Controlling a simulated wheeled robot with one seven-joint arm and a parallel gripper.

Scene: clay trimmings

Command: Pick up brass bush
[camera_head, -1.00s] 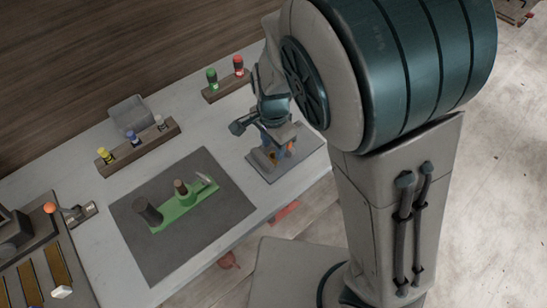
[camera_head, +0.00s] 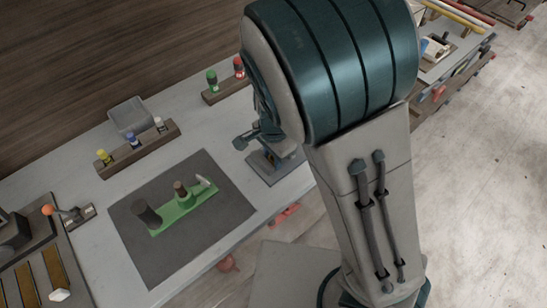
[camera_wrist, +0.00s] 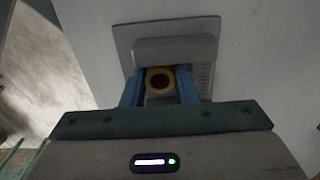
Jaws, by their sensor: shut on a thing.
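The brass bush (camera_wrist: 160,80) shows in the wrist view as a small yellowish ring with a dark bore. It sits between the two blue fingers of my gripper (camera_wrist: 160,88), which is shut on it. A grey plate with a raised block (camera_wrist: 176,49) lies just beyond the bush. In the head view my arm hides the bush and most of my gripper, over a grey plate (camera_head: 262,172) at the right of the table. I cannot tell whether the bush touches the plate.
A dark mat (camera_head: 225,200) holds a green base (camera_head: 185,212) with upright posts. Racks with coloured-capped items (camera_head: 132,142) and a grey box (camera_head: 128,115) stand along the back. A tool board (camera_head: 40,265) is at the left. Bare table surrounds the mat.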

